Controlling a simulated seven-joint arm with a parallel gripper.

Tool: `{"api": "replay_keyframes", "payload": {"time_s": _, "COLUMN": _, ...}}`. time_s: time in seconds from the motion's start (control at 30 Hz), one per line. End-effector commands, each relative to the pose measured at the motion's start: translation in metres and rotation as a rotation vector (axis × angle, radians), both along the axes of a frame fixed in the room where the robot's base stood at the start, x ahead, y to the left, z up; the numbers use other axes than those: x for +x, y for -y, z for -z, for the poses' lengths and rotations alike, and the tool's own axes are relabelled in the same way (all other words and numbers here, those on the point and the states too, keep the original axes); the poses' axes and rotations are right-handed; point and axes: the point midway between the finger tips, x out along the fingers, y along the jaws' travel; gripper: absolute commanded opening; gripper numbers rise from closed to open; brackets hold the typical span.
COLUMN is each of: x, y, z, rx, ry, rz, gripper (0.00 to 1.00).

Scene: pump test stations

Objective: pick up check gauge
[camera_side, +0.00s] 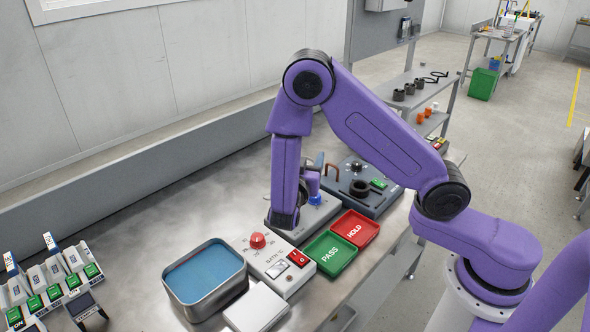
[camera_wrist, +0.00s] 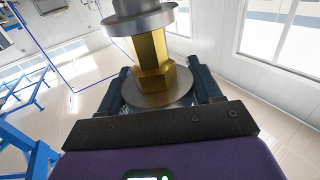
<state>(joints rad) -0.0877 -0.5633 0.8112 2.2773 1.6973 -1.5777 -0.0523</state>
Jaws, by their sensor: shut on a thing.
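My gripper (camera_wrist: 161,84) is shut on a brass hex-bodied part with grey metal discs above and below it, seemingly the check gauge (camera_wrist: 153,55). Its dark fingers stand on either side of the lower disc. The top of the part runs out of the wrist view. In the side view my forearm hangs down over the bench, in front of a grey station (camera_side: 316,215). The wrist hides most of the gripper there, and I cannot make out the held part clearly.
A red HOLD tray (camera_side: 354,229) and a green PASS tray (camera_side: 329,255) lie right of the wrist. A bath of blue liquid (camera_side: 205,275) and its control box (camera_side: 277,265) stand in front. A dark test station (camera_side: 362,186) is behind. Bare bench (camera_side: 150,215) lies left.

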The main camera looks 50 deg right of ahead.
Motion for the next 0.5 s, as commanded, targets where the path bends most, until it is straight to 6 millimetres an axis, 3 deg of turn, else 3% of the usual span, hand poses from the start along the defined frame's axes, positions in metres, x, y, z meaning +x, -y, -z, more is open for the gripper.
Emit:
{"api": "replay_keyframes", "payload": {"time_s": 0.07, "x": -0.011, "y": 0.000, "z": -0.014, "rx": 0.001, "ry": 0.003, "rz": -0.001, "gripper": 0.00}}
{"api": "replay_keyframes", "payload": {"time_s": 0.3, "x": -0.054, "y": 0.000, "z": -0.031, "rx": -0.001, "ry": 0.001, "rz": -0.003, "gripper": 0.00}}
{"api": "replay_keyframes", "payload": {"time_s": 0.5, "x": -0.078, "y": 0.001, "z": -0.041, "rx": 0.000, "ry": 0.001, "rz": -0.002, "gripper": 0.00}}
